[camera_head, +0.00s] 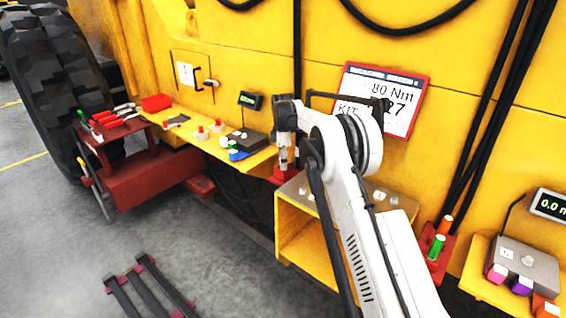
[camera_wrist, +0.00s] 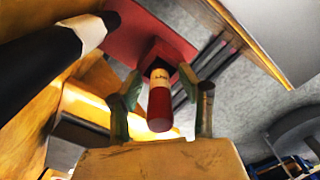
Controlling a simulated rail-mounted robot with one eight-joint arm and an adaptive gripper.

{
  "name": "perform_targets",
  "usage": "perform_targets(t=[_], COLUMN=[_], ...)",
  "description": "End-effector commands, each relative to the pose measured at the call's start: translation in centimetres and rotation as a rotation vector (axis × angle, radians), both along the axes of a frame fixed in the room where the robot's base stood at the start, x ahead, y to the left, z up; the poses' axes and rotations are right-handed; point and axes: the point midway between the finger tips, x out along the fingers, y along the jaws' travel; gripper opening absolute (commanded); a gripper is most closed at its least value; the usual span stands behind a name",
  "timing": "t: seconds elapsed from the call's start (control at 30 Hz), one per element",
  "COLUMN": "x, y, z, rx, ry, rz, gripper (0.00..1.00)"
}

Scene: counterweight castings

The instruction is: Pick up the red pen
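The red pen (camera_wrist: 159,105) shows in the wrist view as a red-capped cylinder with a white printed label. Its far end sits in a square socket of a red holder (camera_wrist: 130,30). My gripper (camera_wrist: 160,112) is open, with one finger on each side of the pen and a visible gap on both sides. In the head view my gripper (camera_head: 284,150) points down over a red holder (camera_head: 283,175) beside the yellow machine. The pen cannot be made out there.
A black pen-like cylinder (camera_wrist: 50,55) with a pale band stands close by at left in the wrist view. In the head view, another red holder (camera_head: 447,262) carries green and orange cylinders. A yellow box (camera_head: 300,240) stands below my arm.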

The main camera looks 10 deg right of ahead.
Motion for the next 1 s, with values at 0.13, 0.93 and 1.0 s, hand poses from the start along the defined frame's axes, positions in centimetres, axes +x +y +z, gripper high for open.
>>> perform_targets(t=[0.13, 0.93, 1.0], x=[0.0, 0.0, 0.0], y=[0.0, 0.0, 0.0], z=[0.0, 6.6, 7.7], rx=[0.000, 0.000, 0.000], ry=[0.000, 0.000, 0.000], rz=[0.000, 0.000, 0.000], gripper=[0.16, 0.00, 0.00])
